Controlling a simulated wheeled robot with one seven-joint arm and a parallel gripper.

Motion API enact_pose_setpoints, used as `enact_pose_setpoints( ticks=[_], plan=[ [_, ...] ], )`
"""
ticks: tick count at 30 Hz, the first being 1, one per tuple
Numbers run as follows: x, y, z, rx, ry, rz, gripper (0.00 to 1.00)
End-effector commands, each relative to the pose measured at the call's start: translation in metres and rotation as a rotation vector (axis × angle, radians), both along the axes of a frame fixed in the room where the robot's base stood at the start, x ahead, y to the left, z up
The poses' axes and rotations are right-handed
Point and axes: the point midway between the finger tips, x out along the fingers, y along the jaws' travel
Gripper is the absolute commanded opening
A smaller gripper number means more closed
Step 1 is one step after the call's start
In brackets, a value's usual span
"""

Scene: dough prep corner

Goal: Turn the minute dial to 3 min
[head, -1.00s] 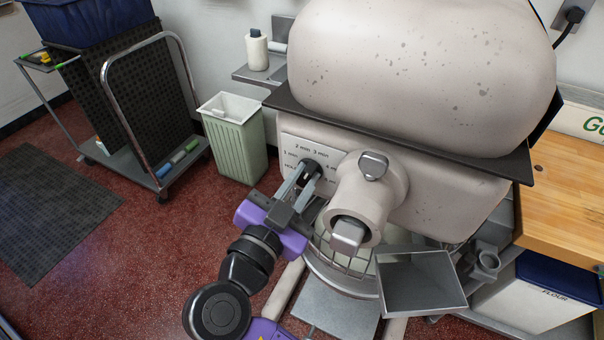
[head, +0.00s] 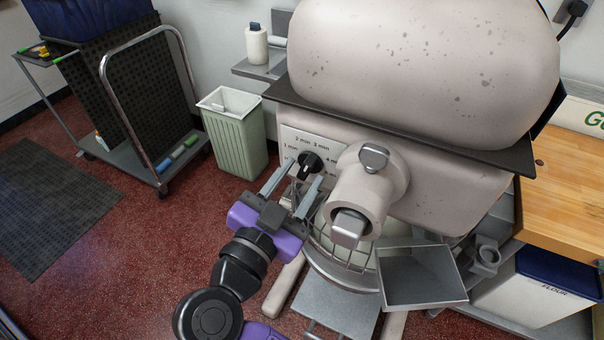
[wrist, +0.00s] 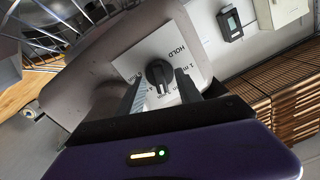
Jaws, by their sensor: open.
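The minute dial (head: 311,165) is a black round knob with a raised grip bar. It sits on a white plate (head: 293,137) with minute labels, on the front of a big speckled off-white mixer (head: 430,185). The dial also shows in the wrist view (wrist: 159,77), beyond my fingers and between them, with HOLD readable on the plate. Which label the dial points to is too small to tell. My purple gripper (head: 301,176) is open and empty, just in front of and below the dial, with its fingers apart from the knob.
The mixer's round hub (head: 362,195) juts out right of the dial, close to my right finger. A wire bowl guard (head: 345,250) and metal chute (head: 425,277) lie below it.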

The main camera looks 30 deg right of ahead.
Motion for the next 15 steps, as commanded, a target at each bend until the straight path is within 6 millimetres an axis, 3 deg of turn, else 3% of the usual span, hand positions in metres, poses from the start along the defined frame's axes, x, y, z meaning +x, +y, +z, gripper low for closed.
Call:
enact_pose_setpoints(
  ticks=[15],
  plan=[
    [-0.023, 0.035, -0.001, 0.001, -0.001, 0.0, 0.42]
  ],
)
